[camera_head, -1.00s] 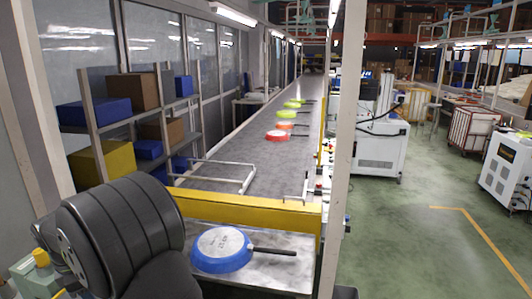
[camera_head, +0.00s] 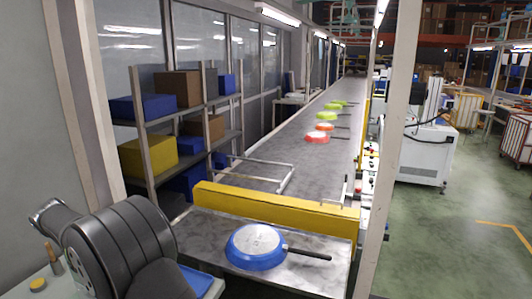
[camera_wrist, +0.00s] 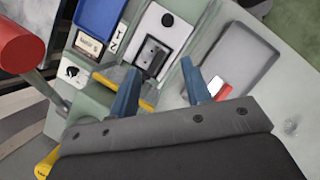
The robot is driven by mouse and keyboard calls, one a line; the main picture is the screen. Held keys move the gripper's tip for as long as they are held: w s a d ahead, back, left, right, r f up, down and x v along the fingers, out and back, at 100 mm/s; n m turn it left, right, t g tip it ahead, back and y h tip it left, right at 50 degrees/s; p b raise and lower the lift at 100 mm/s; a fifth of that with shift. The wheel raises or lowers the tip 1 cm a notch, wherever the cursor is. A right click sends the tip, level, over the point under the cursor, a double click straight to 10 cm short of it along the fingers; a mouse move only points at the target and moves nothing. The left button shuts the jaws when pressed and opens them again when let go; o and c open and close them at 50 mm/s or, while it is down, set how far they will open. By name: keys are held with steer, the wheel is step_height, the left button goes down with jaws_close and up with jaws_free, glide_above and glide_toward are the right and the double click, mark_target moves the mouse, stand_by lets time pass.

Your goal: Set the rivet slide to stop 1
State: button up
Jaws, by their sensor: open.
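A pale plate (camera_wrist: 165,30) with a dark slide-like handle (camera_wrist: 152,56) sits on the green-grey control panel (camera_wrist: 255,70) in the wrist view. It looks like the rivet slide, but I cannot be sure. Small marks on a white label (camera_wrist: 116,38) stand to its left; I cannot tell which stop the handle is at. My gripper (camera_wrist: 160,67) is open, its two blue fingers pointing toward the plate. The fingertips lie on either side of the dark handle in the picture, with nothing held. I cannot tell their height above it.
A blue pan (camera_head: 257,247) lies on the near conveyor end; several pans lie farther along, beyond the yellow crossbar (camera_head: 275,208).

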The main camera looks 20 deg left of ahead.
steer(key=shift+w+f, duration=0.1)
steer(key=shift+f, duration=0.2)
steer(key=shift+d, duration=0.1)
jaws_close()
steer(key=w+d+f+n+g+y, duration=0.15)
steer(key=d+y, duration=0.35)
steer(key=d, duration=0.5)
steer(key=w+d+f+n+g+y, duration=0.1)
steer(key=d+f+g+y, duration=0.3)
steer(key=d, duration=0.6)
steer(key=shift+t+y, duration=0.4)
steer(key=shift+t, duration=0.05)
steer(key=x, duration=0.2)
steer(key=a+x, duration=0.1)
steer(key=x, duration=0.2)
steer(key=r+x, duration=0.1)
steer(key=x, duration=0.2)
steer(key=shift+a, duration=0.25)
steer(key=shift+w+a+f, duration=0.15)
steer(key=shift+w+a, duration=0.1)
steer(key=shift+a, duration=0.3)
steer(key=shift+w+a+f, duration=0.15)
steer(key=shift+w+a, duration=0.1)
steer(key=shift+a, duration=0.35)
steer(key=shift+w+a+f, duration=0.1)
steer(key=shift+w+a, duration=0.25)
steer(key=shift+a, duration=0.35)
